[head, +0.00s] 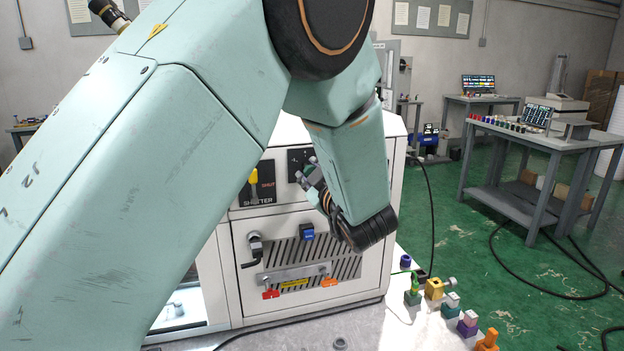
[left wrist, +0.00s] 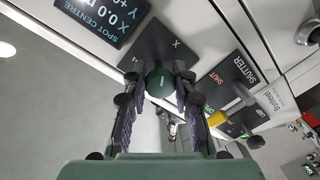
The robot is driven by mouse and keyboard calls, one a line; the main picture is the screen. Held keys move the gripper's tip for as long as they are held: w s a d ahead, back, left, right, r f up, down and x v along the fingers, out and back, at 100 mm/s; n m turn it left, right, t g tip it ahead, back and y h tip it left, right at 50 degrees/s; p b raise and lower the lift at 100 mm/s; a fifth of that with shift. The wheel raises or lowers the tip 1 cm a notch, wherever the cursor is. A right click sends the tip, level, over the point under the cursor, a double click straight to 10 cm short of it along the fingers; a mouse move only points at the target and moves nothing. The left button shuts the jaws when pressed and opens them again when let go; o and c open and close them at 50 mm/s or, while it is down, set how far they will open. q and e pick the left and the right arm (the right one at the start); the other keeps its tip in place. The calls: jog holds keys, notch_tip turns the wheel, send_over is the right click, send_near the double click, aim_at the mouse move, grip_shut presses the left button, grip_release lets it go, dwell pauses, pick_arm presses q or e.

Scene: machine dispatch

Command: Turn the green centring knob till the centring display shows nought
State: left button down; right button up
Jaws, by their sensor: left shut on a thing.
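The dark green centring knob (left wrist: 160,83) sits on a dark plate marked X (left wrist: 177,45) in the left wrist view. My left gripper (left wrist: 160,92) is shut on it, one finger on each side. The centring display (left wrist: 105,18), headed SPOT CENTRE, is partly cut off at the top of the left wrist view. An X line with 0.0 and the start of a Y line with a plus sign show. My right gripper is not in view.
Several coloured pieces, one yellow (head: 434,288), stand at the machine's right foot.

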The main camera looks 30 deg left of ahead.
aim_at(312, 166)
pick_arm(q)
jog(key=shift+r+n, duration=0.25)
jog(key=shift+n, duration=0.05)
jog(key=c, duration=1.4)
grip_release()
jog(key=shift+c, duration=0.2)
jog(key=o, duration=0.4)
jog(key=shift+f, duration=0.2)
notch_tip(312, 166, up, 10)
jog(key=shift+d+f, duration=0.1)
jog(key=shift+f, duration=0.05)
jog(key=shift+w, duration=0.1)
